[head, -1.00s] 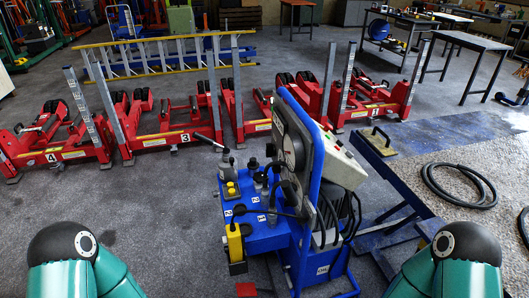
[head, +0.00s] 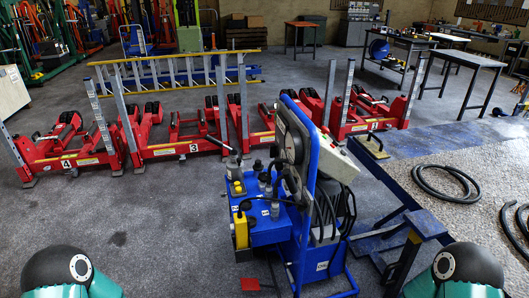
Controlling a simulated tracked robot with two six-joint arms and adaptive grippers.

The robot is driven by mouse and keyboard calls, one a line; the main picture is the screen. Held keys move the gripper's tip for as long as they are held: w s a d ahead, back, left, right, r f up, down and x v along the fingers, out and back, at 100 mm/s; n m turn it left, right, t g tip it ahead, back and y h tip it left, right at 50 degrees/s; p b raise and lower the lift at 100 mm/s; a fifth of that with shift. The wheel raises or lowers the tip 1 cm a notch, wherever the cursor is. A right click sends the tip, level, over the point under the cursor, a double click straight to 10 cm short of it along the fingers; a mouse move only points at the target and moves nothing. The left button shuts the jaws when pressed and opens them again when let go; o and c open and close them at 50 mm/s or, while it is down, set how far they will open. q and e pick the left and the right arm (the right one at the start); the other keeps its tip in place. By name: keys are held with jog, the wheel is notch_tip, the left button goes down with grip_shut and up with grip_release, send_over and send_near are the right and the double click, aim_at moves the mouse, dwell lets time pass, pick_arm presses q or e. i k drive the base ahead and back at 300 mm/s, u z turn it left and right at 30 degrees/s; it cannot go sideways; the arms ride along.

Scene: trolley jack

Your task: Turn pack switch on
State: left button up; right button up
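A blue wheeled hydraulic pack (head: 306,190) stands upright in the middle of the head view. Its tall panel carries round gauges (head: 289,147), seen edge-on. A white control box (head: 338,163) with small buttons is fixed on its right side. Bottles and valve fittings (head: 240,180) stand on its blue deck, and a yellow pendant (head: 241,228) hangs at the front left. I cannot make out which part is the switch. Only my arms' teal and black parts show at the lower left and lower right corners. Neither gripper is in view.
Red jacks (head: 182,140) with upright posts stand in a row behind the pack. A blue frame (head: 400,205) stands close on the pack's right. Black hoses (head: 447,184) lie on gravel. The grey floor left of the pack is clear.

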aim_at(273, 151)
jog(key=z, duration=0.75)
jog(key=i, duration=0.1)
jog(key=u, duration=2.2)
jog(key=i, duration=2.35)
jog(key=u, duration=1.2)
jog(key=i, duration=0.15)
jog(key=z, duration=2.75)
jog(key=k, duration=0.4)
jog(key=z, duration=0.25)
